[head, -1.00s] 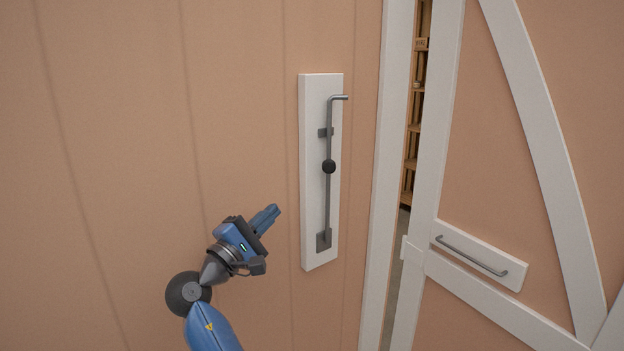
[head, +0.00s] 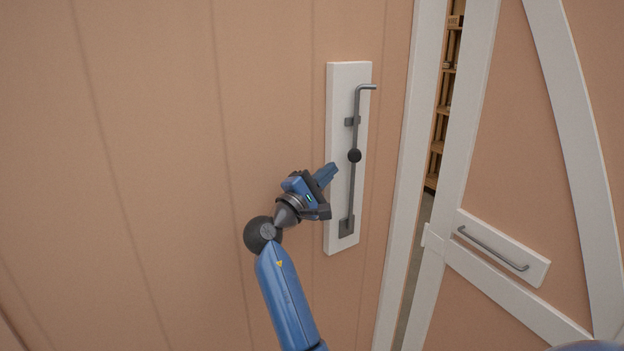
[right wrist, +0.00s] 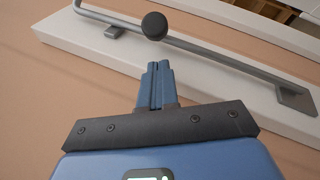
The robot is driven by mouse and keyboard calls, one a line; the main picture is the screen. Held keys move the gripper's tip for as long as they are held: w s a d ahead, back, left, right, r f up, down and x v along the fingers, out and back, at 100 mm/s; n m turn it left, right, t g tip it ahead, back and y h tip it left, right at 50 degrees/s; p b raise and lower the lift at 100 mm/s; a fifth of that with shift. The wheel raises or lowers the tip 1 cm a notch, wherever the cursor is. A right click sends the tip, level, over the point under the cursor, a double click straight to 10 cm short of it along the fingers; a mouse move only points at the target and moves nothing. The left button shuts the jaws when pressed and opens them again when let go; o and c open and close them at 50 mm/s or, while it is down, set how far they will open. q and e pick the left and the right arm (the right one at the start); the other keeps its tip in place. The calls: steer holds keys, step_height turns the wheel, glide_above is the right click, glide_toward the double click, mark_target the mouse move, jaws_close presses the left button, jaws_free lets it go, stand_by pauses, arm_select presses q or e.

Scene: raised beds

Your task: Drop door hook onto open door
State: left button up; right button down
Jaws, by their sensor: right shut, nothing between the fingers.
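The door hook (head: 351,190) is a grey rod with a bent top end and a black knob (head: 354,156) at its middle. It stands upright on a white board (head: 346,75) on the tan wall. My right gripper (head: 331,169) is shut and empty, its fingertips just left of the rod near knob height. In the right wrist view the shut fingers (right wrist: 157,68) point toward the knob (right wrist: 155,26) and the rod (right wrist: 230,63), apart from the knob in the picture. The door (head: 520,130), tan with white trim, stands ajar at the right. My left gripper is out of view.
A white post (head: 415,150) stands between the hook board and the door. Wooden shelves (head: 437,146) show through the narrow gap. The door has a grey bar handle (head: 492,249). The wall left of my right arm is clear.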

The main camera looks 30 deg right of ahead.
mark_target(352, 161)
steer(key=shift+s+d+r+p, duration=0.2)
steer(key=shift+s+d+r, duration=0.2)
steer(key=shift+d, duration=0.15)
steer(key=shift+s+d+r+p, duration=0.25)
steer(key=shift+d+r, duration=0.1)
steer(key=shift+d, duration=0.15)
steer(key=shift+d, duration=0.1)
steer(key=shift+s+d+r+m+g+p, duration=0.2)
steer(key=shift+s+d+m+g+p, duration=0.25)
steer(key=shift+d+m, duration=0.2)
steer(key=s+d+f+m+g+y+p, duration=0.1)
steer(key=s+d+f+m+y+p, duration=0.1)
steer(key=s+d+m+y+p, duration=0.3)
steer(key=s+d+f+m+g, duration=0.1)
steer(key=s+d+f+m, duration=0.15)
steer(key=d, duration=0.45)
steer(key=s+d+f+m+t+y, duration=0.1)
steer(key=s+d+f+m+y, duration=0.1)
steer(key=f, duration=0.4)
steer(key=s+d+f+m+y, duration=0.2)
steer(key=s+d+f+y, duration=0.1)
steer(key=f, duration=0.4)
steer(key=shift+d+m+t+y+p, duration=0.35)
steer(key=shift+d+y+p, duration=0.1)
steer(key=shift+d, duration=0.1)
steer(key=shift+f, duration=0.15)
